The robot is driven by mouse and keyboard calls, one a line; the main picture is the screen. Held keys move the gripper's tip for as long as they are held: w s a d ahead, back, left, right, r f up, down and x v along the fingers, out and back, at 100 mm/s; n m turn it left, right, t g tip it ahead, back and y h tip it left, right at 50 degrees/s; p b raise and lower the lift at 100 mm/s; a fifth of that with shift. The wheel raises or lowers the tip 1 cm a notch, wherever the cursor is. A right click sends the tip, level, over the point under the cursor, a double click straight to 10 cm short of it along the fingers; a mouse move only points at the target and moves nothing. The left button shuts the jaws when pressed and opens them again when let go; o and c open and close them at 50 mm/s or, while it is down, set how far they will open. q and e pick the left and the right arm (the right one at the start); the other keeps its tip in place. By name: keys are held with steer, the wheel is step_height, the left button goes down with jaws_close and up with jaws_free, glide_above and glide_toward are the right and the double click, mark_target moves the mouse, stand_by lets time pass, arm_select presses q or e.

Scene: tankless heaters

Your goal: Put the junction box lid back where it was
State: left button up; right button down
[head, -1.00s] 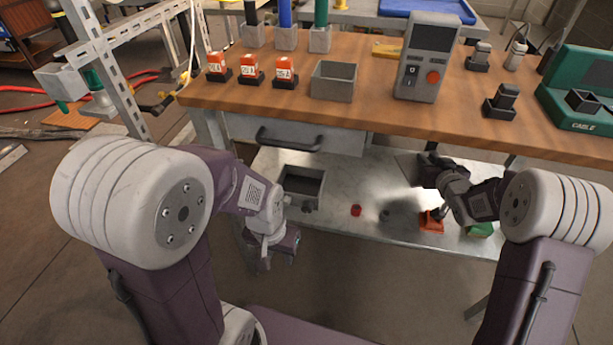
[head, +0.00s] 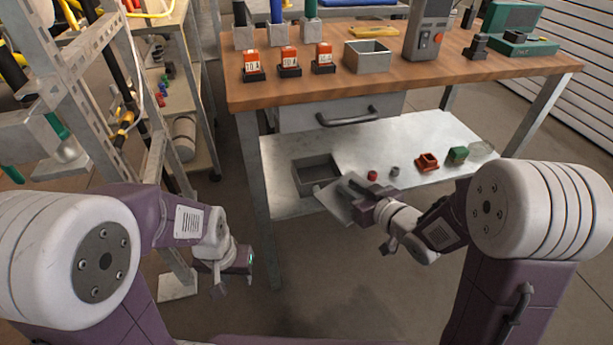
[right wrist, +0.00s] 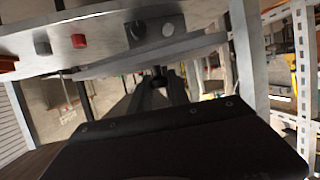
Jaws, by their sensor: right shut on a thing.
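A flat grey plate, the junction box lid (head: 340,203), is held by my right gripper (head: 368,192) just in front of the lower shelf. The lid is tilted, beside the front right corner of an open grey box (head: 298,182) on that shelf.
On the lower shelf (head: 430,132) sit a red cap (head: 372,175), a small grey knob (head: 394,171), an orange part (head: 427,162) and a green block (head: 457,155). A drawer handle (head: 348,117) juts out above. Another open grey bin (head: 367,57) stands on the wooden top.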

steer(key=shift+w+d+f, duration=0.1)
steer(key=shift+w+d, duration=0.1)
steer(key=x, duration=0.6)
steer(key=r+b+x, duration=0.1)
steer(key=x, duration=0.5)
steer(key=r+b+x, duration=0.1)
steer(key=x, duration=0.5)
steer(key=shift+w+a+r, duration=0.1)
steer(key=shift+w+a, duration=0.25)
steer(key=shift+w, duration=0.05)
steer(key=shift+r, duration=0.25)
steer(key=c, duration=1.2)
jaws_free()
steer(key=shift+f, duration=0.15)
steer(key=shift+c, duration=0.2)
